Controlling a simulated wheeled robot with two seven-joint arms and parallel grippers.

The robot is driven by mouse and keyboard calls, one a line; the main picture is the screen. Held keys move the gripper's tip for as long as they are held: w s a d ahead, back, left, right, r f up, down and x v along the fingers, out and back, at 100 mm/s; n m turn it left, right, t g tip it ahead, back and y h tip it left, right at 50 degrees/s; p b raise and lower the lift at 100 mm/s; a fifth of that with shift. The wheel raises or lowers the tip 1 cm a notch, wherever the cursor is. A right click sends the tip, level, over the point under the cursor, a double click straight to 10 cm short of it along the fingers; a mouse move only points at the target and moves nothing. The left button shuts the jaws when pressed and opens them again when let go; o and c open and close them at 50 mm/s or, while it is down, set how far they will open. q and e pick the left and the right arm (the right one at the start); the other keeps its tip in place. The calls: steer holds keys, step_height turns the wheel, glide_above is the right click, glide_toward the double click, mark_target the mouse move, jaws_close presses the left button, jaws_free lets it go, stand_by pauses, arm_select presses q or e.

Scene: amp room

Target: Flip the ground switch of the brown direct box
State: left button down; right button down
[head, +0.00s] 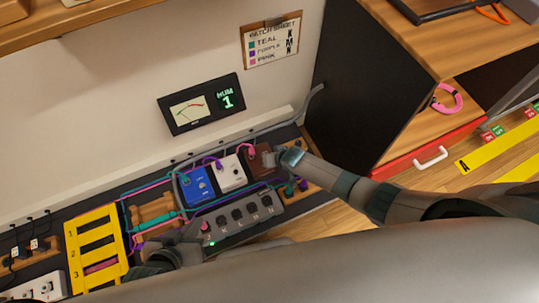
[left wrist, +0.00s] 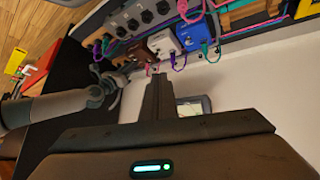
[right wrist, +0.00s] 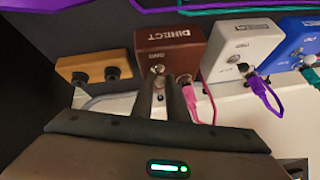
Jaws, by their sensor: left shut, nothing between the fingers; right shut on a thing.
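The brown direct box (right wrist: 170,42) stands at the right end of the row of boxes; it also shows in the head view (head: 261,157) and the left wrist view (left wrist: 122,58). In the right wrist view my right gripper (right wrist: 167,84) is shut on the small metal ground switch (right wrist: 157,71) on the box's front face. The fingers hide part of the switch, so I cannot tell its position. A pink plug (right wrist: 184,80) sits beside the fingers. My left gripper (head: 196,232) is shut and empty, apart from the brown box; its closed fingers (left wrist: 157,76) show in the left wrist view.
A white box (head: 231,172) and a blue box (head: 198,184) with plugged cables stand left of the brown one. A grey socket strip (head: 240,216) lies in front. A meter (head: 203,104) reading HUM 1 hangs above. A black cabinet side (head: 350,90) bounds the right.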

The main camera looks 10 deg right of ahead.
steer(key=shift+s+d+f+t+b, duration=0.1)
steer(key=shift+s+f+t+b, duration=0.25)
steer(key=shift+t, duration=0.35)
steer(key=shift+s+t, duration=0.1)
steer(key=shift+t, duration=0.3)
arm_select(q)
steer(key=shift+w+d+r+t+h, duration=0.3)
steer(key=shift+w+d+r+t, duration=0.2)
steer(key=shift+w+d+t, duration=0.15)
arm_select(e)
steer(key=shift+r, duration=0.1)
steer(key=c, duration=1.7)
jaws_free()
steer(key=shift+c, duration=0.2)
